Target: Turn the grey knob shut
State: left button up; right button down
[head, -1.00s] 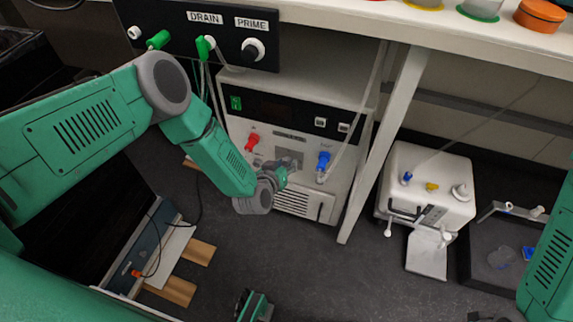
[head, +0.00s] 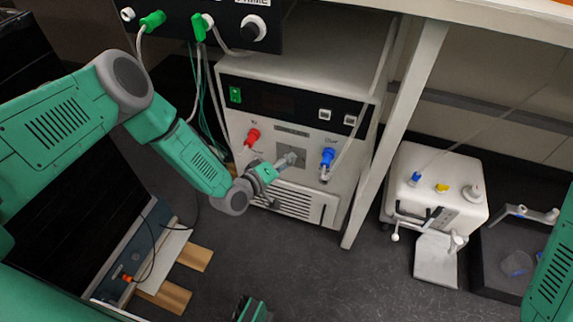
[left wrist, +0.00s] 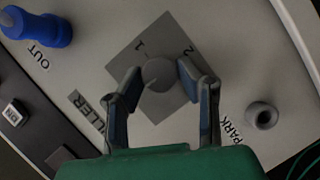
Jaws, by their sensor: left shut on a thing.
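The grey knob (left wrist: 159,73) is round and sits on a darker grey square plate marked 1 and 2, on the front of a white chiller unit (head: 232,103). In the left wrist view its pale line points to the lower left, towards neither number. My left gripper (left wrist: 158,78) has one finger on each side of the knob and is shut on it. In the head view the left gripper (head: 288,161) reaches the plate (head: 302,149) and hides most of the knob.
A red fitting (head: 252,137) and a blue fitting (head: 327,158) flank the plate. A PARK post (left wrist: 262,115) stands near the right finger. A hose runs down to the blue fitting. A bench leg (head: 393,140) stands to the right, with a white device (head: 435,190) beyond.

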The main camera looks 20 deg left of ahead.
pick_arm(q)
jog(key=shift+s+f+n, duration=0.3)
jog(key=shift+f, duration=0.05)
jog(key=o, duration=1.1)
jog(key=shift+w+r, duration=0.1)
jog(key=shift+w, duration=0.05)
jog(key=v, duration=1.2)
jog(key=shift+a, duration=0.1)
